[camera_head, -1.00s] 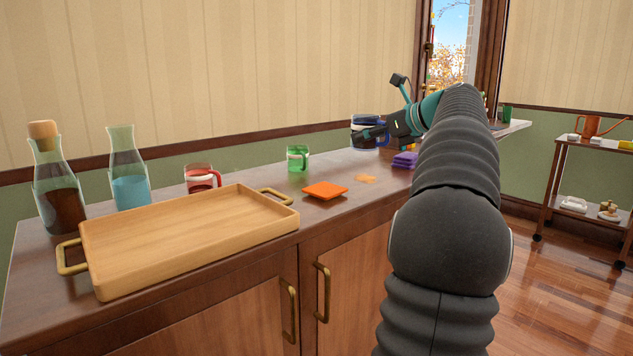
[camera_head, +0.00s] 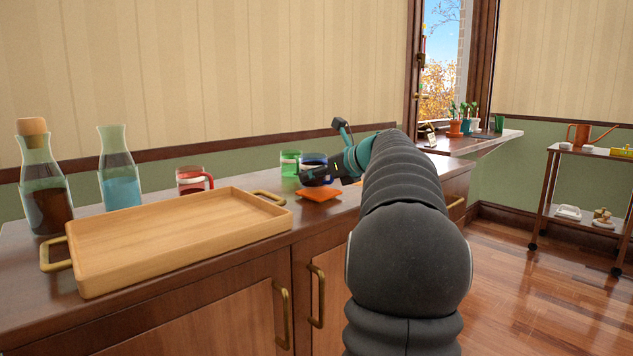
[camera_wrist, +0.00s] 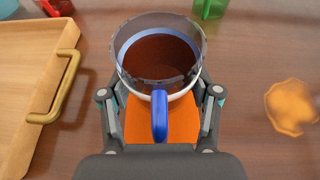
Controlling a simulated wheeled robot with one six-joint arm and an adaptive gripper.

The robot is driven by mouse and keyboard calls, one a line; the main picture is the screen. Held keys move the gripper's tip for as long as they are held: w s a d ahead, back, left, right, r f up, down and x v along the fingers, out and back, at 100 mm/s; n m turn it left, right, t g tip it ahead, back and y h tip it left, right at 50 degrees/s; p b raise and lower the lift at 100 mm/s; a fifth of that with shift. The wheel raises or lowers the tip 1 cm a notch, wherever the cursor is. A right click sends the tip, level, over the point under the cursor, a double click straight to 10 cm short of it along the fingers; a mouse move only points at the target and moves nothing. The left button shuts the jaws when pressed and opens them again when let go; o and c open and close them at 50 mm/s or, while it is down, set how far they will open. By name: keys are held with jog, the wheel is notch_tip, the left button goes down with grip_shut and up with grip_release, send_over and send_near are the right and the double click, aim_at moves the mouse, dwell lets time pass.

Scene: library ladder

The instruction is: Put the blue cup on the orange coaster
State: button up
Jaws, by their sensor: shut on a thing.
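The blue cup (camera_head: 313,159) is a clear cup with a blue handle, held by my gripper (camera_head: 318,175). In the wrist view the cup (camera_wrist: 160,52) sits between the two fingers (camera_wrist: 160,95), with its handle towards the camera. It looks upright, and brown shows inside it. The orange coaster (camera_head: 319,195) lies flat on the counter just in front of and below the gripper. In the wrist view the coaster (camera_wrist: 137,120) shows beneath the cup and handle, partly hidden by them. The cup's base is hidden, so its gap to the coaster cannot be told.
A green cup (camera_head: 289,163) stands close behind the gripper, and a red cup (camera_head: 193,180) further left. A wooden tray (camera_head: 170,237) with brass handles fills the left counter, before two bottles. An orange-brown patch (camera_wrist: 291,107) lies right of the coaster.

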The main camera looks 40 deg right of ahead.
jog(key=shift+f, duration=0.4)
jog(key=shift+f, duration=0.1)
jog(key=o, duration=1.3)
jog(key=shift+c, duration=0.2)
jog(key=shift+s+d+r, duration=0.1)
jog(key=shift+s+r, duration=0.15)
jog(key=shift+s, duration=0.05)
jog(key=p+v, duration=0.1)
jog(key=v, duration=1)
jog(key=shift+s, duration=0.2)
